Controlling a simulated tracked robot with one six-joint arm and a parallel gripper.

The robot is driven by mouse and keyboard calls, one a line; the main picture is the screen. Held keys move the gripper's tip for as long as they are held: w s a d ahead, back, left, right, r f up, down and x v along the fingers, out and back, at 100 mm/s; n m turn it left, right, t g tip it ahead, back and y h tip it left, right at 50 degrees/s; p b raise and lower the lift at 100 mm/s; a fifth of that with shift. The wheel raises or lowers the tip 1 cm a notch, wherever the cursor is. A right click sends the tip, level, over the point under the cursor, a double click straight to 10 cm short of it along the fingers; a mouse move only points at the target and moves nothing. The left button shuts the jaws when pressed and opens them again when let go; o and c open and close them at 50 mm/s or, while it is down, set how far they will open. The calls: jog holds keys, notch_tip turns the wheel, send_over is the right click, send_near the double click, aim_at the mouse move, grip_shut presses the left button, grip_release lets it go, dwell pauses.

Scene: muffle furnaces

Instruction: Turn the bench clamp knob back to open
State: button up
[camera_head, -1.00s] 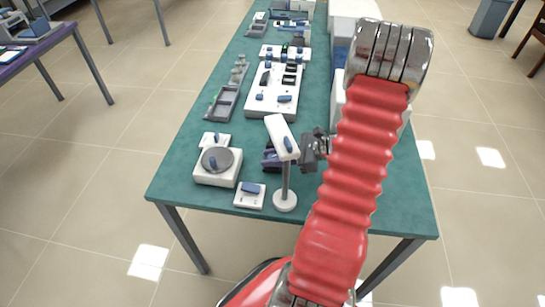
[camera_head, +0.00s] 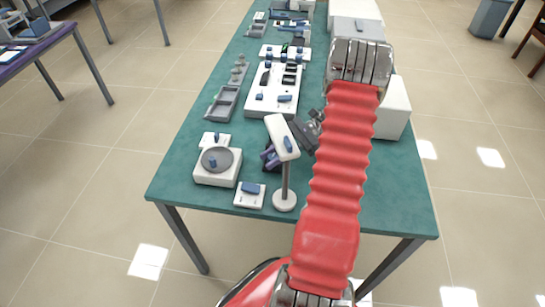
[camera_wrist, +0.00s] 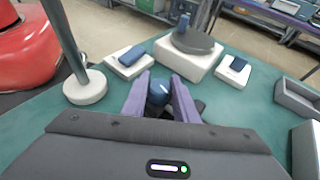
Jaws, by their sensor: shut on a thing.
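The blue clamp knob (camera_wrist: 159,92) shows in the wrist view between the two purple fingers of my gripper (camera_wrist: 160,90). The fingers are shut on it. Dark parts below the knob are mostly covered by the fingers and the gripper body, so the clamp's body cannot be made out. In the head view my gripper (camera_head: 268,157) is low over the green table, partly hidden behind a tilted white panel on a post (camera_head: 281,138). The knob is hidden in that view.
A white box with a grey disc (camera_head: 214,166) and a small white switch box (camera_head: 250,195) stand close to my gripper. The panel's post and round foot (camera_wrist: 85,88) are very near. A grey tray (camera_head: 222,104) and a white panel box (camera_head: 262,100) lie farther back.

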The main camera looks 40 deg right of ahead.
aim_at(273, 156)
jog(key=shift+n+g, duration=0.4)
jog(key=o, duration=1.1)
jog(key=shift+c, duration=0.2)
jog(key=shift+r, duration=0.1)
notch_tip(273, 156, up, 10)
jog(key=shift+f, duration=0.1)
